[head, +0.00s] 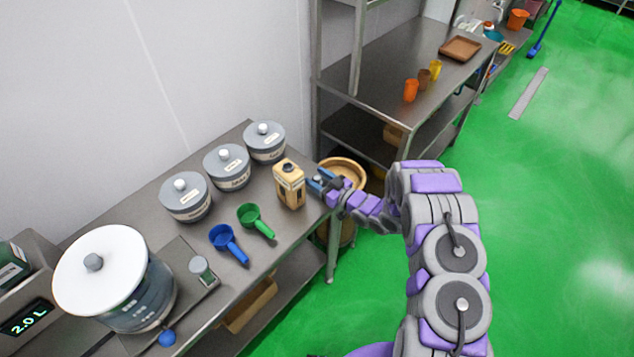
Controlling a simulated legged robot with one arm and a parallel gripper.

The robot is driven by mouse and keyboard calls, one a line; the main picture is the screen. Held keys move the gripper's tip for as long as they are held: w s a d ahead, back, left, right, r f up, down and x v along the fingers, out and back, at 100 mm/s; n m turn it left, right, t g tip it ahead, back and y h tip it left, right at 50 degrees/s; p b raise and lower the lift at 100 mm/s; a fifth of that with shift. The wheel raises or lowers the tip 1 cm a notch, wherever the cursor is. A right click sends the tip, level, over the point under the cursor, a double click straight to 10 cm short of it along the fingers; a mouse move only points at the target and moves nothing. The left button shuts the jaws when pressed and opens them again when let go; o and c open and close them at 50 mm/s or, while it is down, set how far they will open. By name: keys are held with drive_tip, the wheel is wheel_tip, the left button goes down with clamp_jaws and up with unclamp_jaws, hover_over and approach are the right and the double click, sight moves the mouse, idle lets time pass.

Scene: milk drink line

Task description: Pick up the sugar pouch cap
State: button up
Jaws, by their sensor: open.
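A tan pouch-like container (290,190) with a small label stands upright near the table's right end, in the head view. A small dark cap (289,168) shows on its top and appears to be seated there. I take this to be the sugar pouch, but its label is too small to read. My gripper (316,181) is open, just right of the container's upper part, with its fingers pointing left towards it. The fingers look empty. I cannot tell whether they touch the container.
Several lidded grey pots (228,168) stand behind. A blue scoop (228,243) and a green scoop (254,220) lie in front. A large white-lidded tank (112,280) stands left. A round tan bin (345,170) is beyond the table's right end. Green floor is open at right.

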drive_tip(key=shift+w+a, duration=0.15)
drive_tip(key=shift+a, duration=0.3)
drive_tip(key=shift+d, duration=0.15)
drive_tip(key=shift+c, duration=0.3)
drive_tip(key=shift+d, duration=0.1)
drive_tip(key=c, duration=0.3)
clamp_jaws()
